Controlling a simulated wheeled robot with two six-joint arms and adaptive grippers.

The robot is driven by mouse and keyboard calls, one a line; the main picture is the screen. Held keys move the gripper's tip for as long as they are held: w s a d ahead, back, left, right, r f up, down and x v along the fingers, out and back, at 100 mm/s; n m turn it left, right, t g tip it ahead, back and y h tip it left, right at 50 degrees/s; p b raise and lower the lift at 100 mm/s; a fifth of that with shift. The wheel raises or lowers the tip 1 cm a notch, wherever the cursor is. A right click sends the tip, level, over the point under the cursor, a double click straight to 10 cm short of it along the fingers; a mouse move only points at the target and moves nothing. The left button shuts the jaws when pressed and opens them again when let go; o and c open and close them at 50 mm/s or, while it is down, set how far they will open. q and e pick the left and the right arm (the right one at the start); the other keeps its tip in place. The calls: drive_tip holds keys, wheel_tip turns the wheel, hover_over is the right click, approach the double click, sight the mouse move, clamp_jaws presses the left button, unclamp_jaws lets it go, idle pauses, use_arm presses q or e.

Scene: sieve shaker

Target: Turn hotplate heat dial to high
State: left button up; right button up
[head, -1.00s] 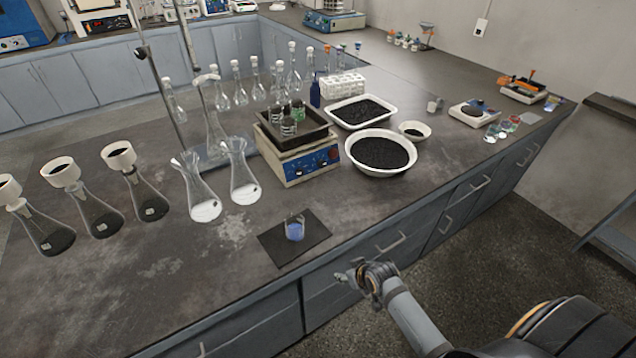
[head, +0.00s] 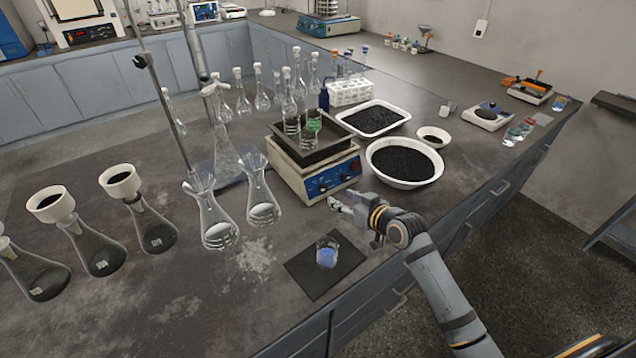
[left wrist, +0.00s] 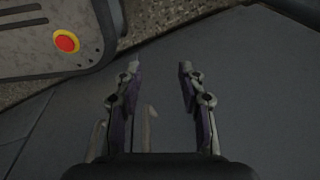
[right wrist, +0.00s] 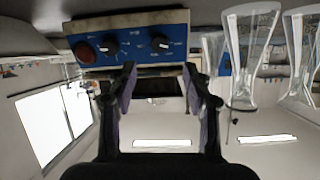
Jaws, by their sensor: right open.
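The hotplate (head: 296,181) stands on the counter with its blue front panel (head: 336,177) facing me and small dark dials on it. In the right wrist view the blue panel (right wrist: 133,36) is at the top, with two black dials, one in the middle (right wrist: 108,46) and one at right (right wrist: 160,42), and a red round part (right wrist: 84,52). My right gripper (head: 342,203) is open and empty, just in front of the panel and apart from it. Its fingers (right wrist: 159,70) point at the panel. My left gripper (left wrist: 160,68) is open and empty, away from the hotplate.
A dark tray (head: 283,139) with glassware sits on the hotplate. A beaker of blue liquid (head: 326,254) stands on a dark mat (head: 304,279) below my right gripper. A white bowl of black grains (head: 404,181) is close at right. Flasks (head: 262,204) stand at left.

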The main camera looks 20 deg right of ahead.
sight(324, 189)
drive_tip(key=x, duration=0.3)
drive_tip(key=shift+r, duration=0.1)
drive_tip(key=x, duration=0.4)
drive_tip(key=shift+w, duration=0.1)
drive_tip(key=x, duration=0.2)
drive_tip(key=shift+w+f, duration=0.25)
drive_tip(key=shift+w+a, duration=0.1)
drive_tip(key=shift+a, duration=0.05)
drive_tip(key=shift+c, duration=0.7)
use_arm(q)
drive_tip(key=s, duration=0.3)
drive_tip(key=shift+s+f, duration=0.1)
drive_tip(key=shift+s, duration=0.1)
use_arm(e)
clamp_jaws()
